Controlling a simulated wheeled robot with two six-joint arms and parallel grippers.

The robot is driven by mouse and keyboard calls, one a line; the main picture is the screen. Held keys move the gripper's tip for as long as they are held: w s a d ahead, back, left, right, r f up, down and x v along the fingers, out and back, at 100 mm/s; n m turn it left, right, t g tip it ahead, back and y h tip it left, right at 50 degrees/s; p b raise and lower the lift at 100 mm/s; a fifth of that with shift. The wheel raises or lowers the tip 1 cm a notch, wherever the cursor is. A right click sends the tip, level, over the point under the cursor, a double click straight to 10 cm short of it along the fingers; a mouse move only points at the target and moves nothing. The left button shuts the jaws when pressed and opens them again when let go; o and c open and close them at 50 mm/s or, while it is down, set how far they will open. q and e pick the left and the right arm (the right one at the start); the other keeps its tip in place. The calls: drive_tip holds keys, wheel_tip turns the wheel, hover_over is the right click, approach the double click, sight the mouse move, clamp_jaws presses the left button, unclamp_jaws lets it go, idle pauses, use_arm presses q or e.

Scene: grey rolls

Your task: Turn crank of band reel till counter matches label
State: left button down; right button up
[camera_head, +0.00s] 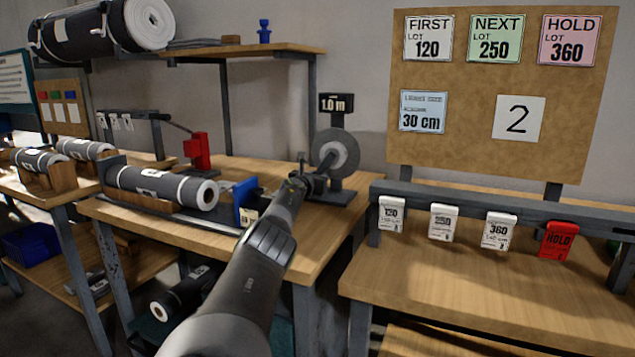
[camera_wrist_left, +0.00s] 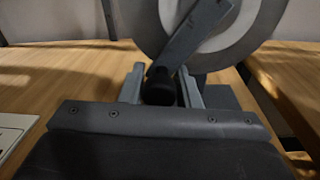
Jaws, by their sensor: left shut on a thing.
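The band reel (camera_head: 338,153) is a grey disc on a stand at the right end of the middle bench. Its black counter (camera_head: 336,103) stands above it and reads 1.0 m. My left gripper (camera_head: 303,180) reaches the reel's near side. In the left wrist view, my left gripper's fingers (camera_wrist_left: 160,92) are shut around the dark knob of the crank (camera_wrist_left: 190,38). The crank arm slants up and right from the knob, across the grey reel disc (camera_wrist_left: 235,25). A small pale label (camera_head: 249,217) by the blue block is too small to read. My right gripper is not in view.
A grey roll (camera_head: 160,187) lies in a cradle left of my arm, beside a blue block (camera_head: 244,198). A red device (camera_head: 197,150) stands behind it. The right bench (camera_head: 470,285) has a rail with tags; its top is clear. A board (camera_head: 460,150) hangs above.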

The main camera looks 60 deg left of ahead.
use_arm(q)
drive_tip(key=shift+d+r, duration=0.1)
drive_tip(key=shift+r, duration=0.2)
